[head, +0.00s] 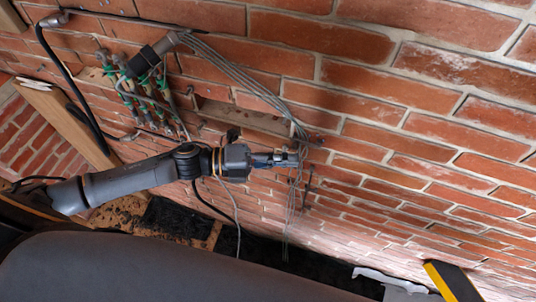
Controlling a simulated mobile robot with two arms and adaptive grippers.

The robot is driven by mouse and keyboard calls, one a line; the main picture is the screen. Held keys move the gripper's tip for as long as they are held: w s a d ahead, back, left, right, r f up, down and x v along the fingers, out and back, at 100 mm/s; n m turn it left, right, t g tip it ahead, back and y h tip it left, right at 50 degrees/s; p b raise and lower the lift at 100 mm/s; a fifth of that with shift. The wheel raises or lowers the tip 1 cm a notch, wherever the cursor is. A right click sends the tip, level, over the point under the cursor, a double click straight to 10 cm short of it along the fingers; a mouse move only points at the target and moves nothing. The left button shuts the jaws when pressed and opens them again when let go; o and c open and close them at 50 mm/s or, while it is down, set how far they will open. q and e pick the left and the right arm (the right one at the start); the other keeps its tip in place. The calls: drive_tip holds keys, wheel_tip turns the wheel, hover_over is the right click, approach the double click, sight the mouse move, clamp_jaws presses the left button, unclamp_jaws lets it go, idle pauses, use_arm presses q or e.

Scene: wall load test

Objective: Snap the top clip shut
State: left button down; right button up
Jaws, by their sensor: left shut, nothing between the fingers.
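My left gripper (285,158) reaches in from the left, in front of the brick wall. Its fingers are shut, with no object seen held in them, and lie over or right beside a bundle of thin grey cables (258,88) that hangs down the wall. The gripper hides part of the bundle. Small dark parts on the wall show around the fingertips, but they are too small for me to tell which is the top clip or whether it is open. My right gripper is not in view.
Green-and-grey fittings with hoses (140,85) are on the wall at the upper left, beside a dark cylinder (150,54). A wooden board (68,122) leans at the left. A yellow-and-black tool (453,283) lies at the lower right. The wall to the right is bare.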

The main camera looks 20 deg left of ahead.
use_arm(q)
drive_tip(key=v, duration=1.2)
drive_tip(key=shift+w, duration=0.1)
